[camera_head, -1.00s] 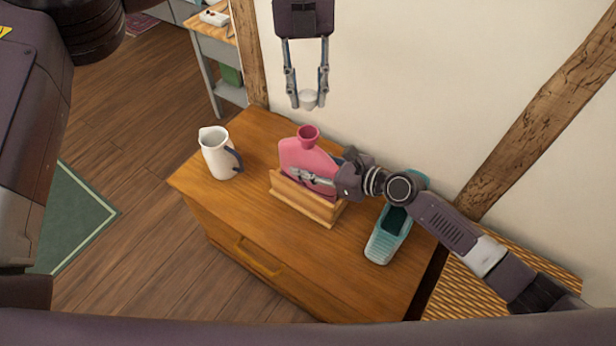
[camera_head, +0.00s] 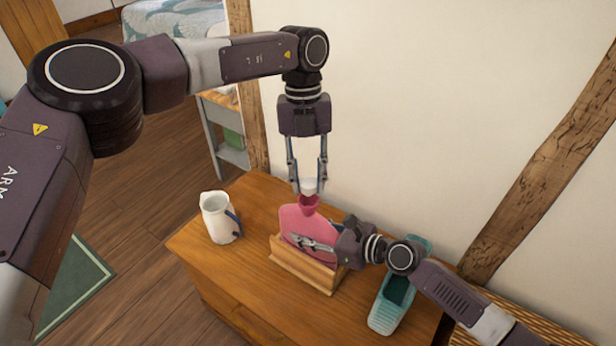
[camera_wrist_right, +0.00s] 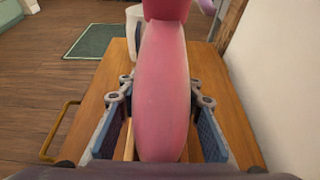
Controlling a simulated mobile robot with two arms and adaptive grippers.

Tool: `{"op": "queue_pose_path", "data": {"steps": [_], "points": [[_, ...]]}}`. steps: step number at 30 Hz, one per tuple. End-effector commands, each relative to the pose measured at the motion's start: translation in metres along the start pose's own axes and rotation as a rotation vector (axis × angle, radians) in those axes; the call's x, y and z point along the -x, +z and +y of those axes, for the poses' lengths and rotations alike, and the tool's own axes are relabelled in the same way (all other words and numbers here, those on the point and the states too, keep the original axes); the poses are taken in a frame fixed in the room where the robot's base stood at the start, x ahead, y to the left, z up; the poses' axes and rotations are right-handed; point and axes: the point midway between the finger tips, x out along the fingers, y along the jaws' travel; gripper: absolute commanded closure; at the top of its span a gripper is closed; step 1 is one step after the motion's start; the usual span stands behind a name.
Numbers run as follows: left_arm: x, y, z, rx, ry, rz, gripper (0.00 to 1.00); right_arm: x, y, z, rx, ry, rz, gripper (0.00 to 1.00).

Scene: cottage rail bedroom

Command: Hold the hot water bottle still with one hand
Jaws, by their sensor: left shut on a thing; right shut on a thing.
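The pink hot water bottle (camera_head: 297,222) stands upright in a wooden holder (camera_head: 303,270) on the cabinet. My right gripper (camera_head: 304,242) is shut on the bottle's body from the right. In the right wrist view the bottle (camera_wrist_right: 163,95) stands between the gripper's two fingers (camera_wrist_right: 160,100). My left gripper (camera_head: 309,183) points down above the bottle, shut on a small white stopper (camera_head: 309,187). The stopper is right at the bottle's funnel mouth (camera_head: 309,205); I cannot tell whether it is seated in it.
A white jug (camera_head: 218,222) with a blue handle stands left of the holder on the wooden cabinet (camera_head: 215,262). A teal ribbed object (camera_head: 390,305) lies to the right, beneath my right arm. The wall (camera_head: 400,120) is close behind. Cabinet top is clear between jug and holder.

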Motion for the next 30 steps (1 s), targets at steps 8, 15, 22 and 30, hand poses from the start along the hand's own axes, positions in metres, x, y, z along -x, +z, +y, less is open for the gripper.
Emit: {"op": "queue_pose_path", "data": {"steps": [8,15,22,30], "points": [[-0.004,0.001,0.0,0.0,0.0,0.001,0.84,0.0,-0.001,0.0,0.0,0.0,0.001,1.0],[-0.017,0.003,0.001,0.0,0.0,0.001,0.84,0.0,0.0,0.0,0.0,-0.001,0.001,1.0],[-0.017,0.003,0.001,0.0,0.0,0.0,0.84,0.0,-0.001,0.0,0.0,-0.001,0.001,1.0],[-0.017,0.003,0.001,0.0,0.0,0.0,0.84,0.0,-0.001,0.0,0.0,-0.001,0.001,1.0]]}}
